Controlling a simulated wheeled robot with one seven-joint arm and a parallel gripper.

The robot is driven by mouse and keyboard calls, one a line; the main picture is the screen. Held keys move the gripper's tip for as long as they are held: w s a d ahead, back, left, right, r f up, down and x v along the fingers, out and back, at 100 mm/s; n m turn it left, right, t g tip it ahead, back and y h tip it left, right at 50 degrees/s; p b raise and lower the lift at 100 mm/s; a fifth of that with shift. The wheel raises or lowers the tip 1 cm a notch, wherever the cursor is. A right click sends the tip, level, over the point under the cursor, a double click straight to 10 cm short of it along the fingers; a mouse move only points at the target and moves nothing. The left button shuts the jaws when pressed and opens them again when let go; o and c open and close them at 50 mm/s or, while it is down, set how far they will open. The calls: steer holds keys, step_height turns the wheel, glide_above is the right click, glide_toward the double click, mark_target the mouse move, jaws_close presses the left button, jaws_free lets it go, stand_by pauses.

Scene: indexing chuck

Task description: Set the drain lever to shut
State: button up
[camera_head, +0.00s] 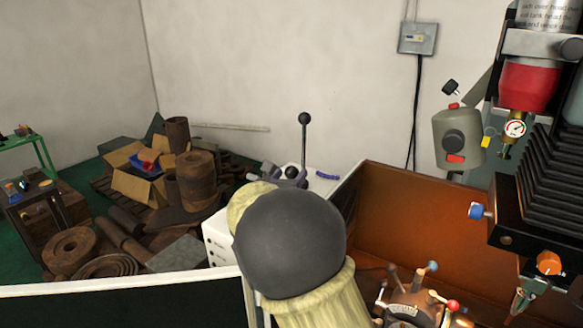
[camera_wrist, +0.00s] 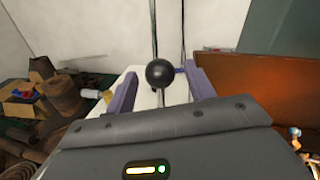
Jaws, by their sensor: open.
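A lever with a black ball knob (camera_head: 304,118) on a thin upright metal rod stands at the white cabinet in the head view. No readable label shows whether it is the drain lever. In the wrist view its knob (camera_wrist: 160,72) appears between the two purple fingers of my gripper (camera_wrist: 161,82), with the rod running down behind the gripper body. The fingers are open, with a gap on each side of the knob.
The white cabinet (camera_head: 219,243) is largely hidden by my arm. A brown open tray (camera_head: 430,215) lies to the right, with a machine with small handles (camera_head: 405,312) in it. Dark machinery (camera_head: 545,190) overhangs the right. Rusty scrap (camera_head: 120,220) lies on the left floor.

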steer(key=shift+x, duration=1.1)
steer(key=shift+c, duration=0.4)
jaws_close()
step_height(320, 180, down, 6)
steer(key=b, duration=0.6)
steer(key=shift+r, duration=0.1)
steer(key=shift+c, duration=1.3)
jaws_free()
steer(key=o, duration=0.3)
steer(key=shift+o, duration=0.2)
